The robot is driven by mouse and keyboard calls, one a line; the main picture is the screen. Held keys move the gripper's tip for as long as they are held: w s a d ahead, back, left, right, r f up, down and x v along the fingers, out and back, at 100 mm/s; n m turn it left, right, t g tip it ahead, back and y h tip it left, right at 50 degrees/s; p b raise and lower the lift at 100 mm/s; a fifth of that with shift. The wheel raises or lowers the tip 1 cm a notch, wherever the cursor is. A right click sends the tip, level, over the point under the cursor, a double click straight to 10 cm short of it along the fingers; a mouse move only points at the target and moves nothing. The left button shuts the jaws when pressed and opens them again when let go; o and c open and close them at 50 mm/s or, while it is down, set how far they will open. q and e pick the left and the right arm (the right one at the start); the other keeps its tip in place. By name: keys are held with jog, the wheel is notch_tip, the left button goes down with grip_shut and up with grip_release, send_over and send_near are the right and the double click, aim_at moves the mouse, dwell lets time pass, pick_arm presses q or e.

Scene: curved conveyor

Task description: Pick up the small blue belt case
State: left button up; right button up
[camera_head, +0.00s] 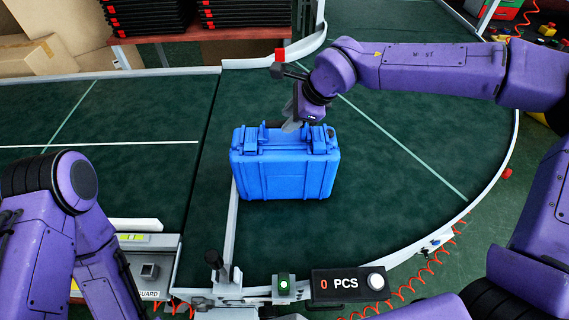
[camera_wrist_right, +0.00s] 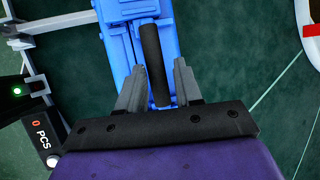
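The small blue belt case (camera_head: 285,172) stands upright on the green curved conveyor, its handle side up. My right gripper (camera_head: 291,126) is right above the case's top, pointing down at the handle. In the right wrist view the gripper (camera_wrist_right: 157,85) has its two grey fingers apart, one on each side of the dark handle (camera_wrist_right: 153,62) of the blue case (camera_wrist_right: 119,48). I cannot tell whether the fingers touch the handle. My left arm is at the lower left of the head view, and its gripper is out of sight.
The green conveyor (camera_head: 400,150) is clear around the case. A light guide rail (camera_head: 231,225) runs along the case's left side. A counter box reading 0 PCS (camera_head: 345,284) sits at the front edge. Black stacked trays (camera_head: 150,17) and cardboard boxes (camera_head: 40,55) stand at the back left.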

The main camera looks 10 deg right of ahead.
jog(key=x, duration=0.2)
jog(key=p+x, duration=0.1)
jog(key=x, duration=0.1)
jog(key=shift+s+a+f, duration=0.1)
jog(key=shift+s+a, duration=0.05)
jog(key=shift+s, duration=0.1)
jog(key=shift+w+a+f, duration=0.15)
jog(key=shift+w+f, duration=0.05)
jog(key=shift+f, duration=0.15)
grip_shut()
jog(key=shift+r, duration=0.15)
dwell(0.5)
jog(key=shift+w+r, duration=0.1)
